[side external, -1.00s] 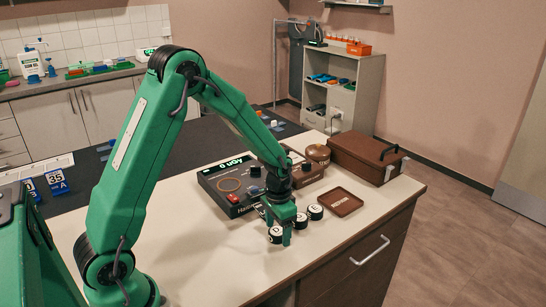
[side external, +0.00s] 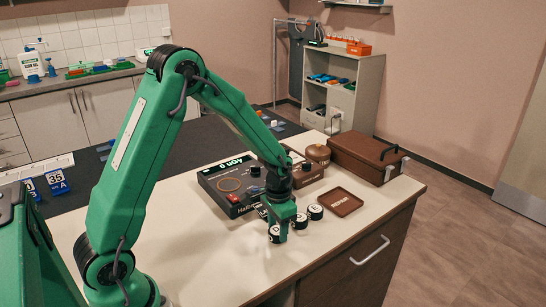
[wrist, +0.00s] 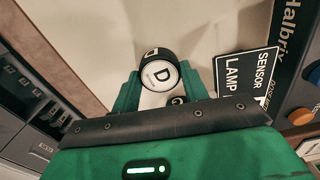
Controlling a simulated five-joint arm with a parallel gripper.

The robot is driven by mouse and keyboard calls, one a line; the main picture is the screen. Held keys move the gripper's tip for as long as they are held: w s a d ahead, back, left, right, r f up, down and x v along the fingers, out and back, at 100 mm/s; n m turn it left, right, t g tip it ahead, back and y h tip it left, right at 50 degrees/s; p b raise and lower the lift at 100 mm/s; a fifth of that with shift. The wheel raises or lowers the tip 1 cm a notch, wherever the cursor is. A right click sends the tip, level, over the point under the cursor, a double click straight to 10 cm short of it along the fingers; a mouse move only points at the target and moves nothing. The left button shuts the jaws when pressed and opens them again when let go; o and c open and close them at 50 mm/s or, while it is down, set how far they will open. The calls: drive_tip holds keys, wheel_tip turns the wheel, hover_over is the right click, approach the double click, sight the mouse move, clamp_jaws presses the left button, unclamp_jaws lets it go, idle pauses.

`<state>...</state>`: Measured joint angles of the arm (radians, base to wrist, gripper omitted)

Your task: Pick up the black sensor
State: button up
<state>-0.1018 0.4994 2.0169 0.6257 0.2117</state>
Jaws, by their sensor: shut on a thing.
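The side external view shows this black sensor (side external: 274,235) low on the pale worktop, partly covered by my gripper (side external: 279,230). My gripper points down and is shut on it. Two similar black cylinders with white faces stand close by to the right, one nearer (side external: 301,219) and one farther (side external: 315,211).
A dark meter box (side external: 222,184) reading "0 uGy" stands behind my gripper. A "SENSOR LAMP" label (wrist: 245,80) shows in the wrist view. A brown tray (side external: 359,210) lies to the right, with a brown case (side external: 365,155) behind it. The front worktop is clear.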

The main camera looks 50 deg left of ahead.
drive_tip(key=shift+r, duration=0.55)
drive_tip(key=r, duration=0.3)
drive_tip(key=shift+d+r, duration=0.1)
drive_tip(key=shift+d, duration=0.15)
drive_tip(key=s+d+r, duration=0.5)
drive_tip(key=d+r, duration=0.1)
drive_tip(key=d, duration=0.4)
drive_tip(key=shift+r, duration=0.25)
wheel_tip(320, 180, up, 3)
drive_tip(key=n, duration=0.8)
hover_over(278, 231)
drive_tip(key=a+r+n, duration=0.2)
drive_tip(key=a+n, duration=0.7)
drive_tip(key=a, duration=0.4)
drive_tip(key=a+f, duration=0.2)
drive_tip(key=a, duration=0.2)
drive_tip(key=a+f, duration=0.2)
drive_tip(key=a, duration=0.2)
drive_tip(key=s+a+f, duration=0.1)
drive_tip(key=a+f, duration=0.1)
drive_tip(key=a, duration=0.2)
drive_tip(key=shift+s+f, duration=0.1)
drive_tip(key=shift+f, duration=0.25)
